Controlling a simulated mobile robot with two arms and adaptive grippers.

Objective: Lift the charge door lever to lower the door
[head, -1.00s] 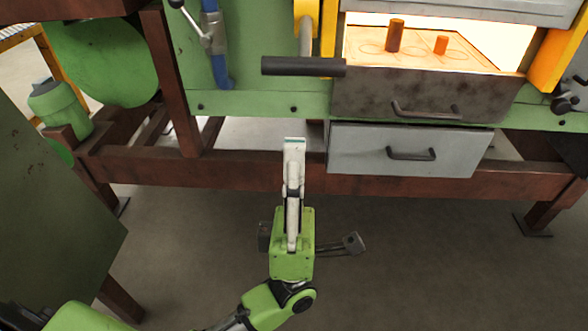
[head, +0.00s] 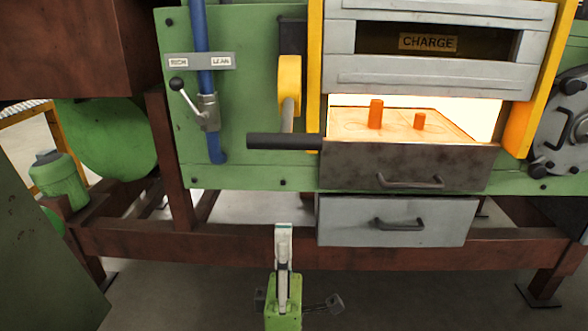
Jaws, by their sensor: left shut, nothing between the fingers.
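The charge door (head: 428,78) is a grey slatted panel with a CHARGE label, between yellow guides. It is raised, and a bright opening shows below it. The charge door lever has a dark horizontal handle (head: 284,141) on a grey arm that hangs from a yellow hub (head: 289,78), left of the door. My left gripper (head: 283,228) is shut and empty. In the picture it is below the lever handle and apart from it. My right gripper is not in view.
Two orange-hot billets (head: 376,114) stand on the glowing hearth (head: 400,127). A dark drawer front (head: 410,166) and a grey drawer (head: 398,222) with handles sit below. A blue pipe with a small ball-ended lever (head: 190,95) is left of the door lever.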

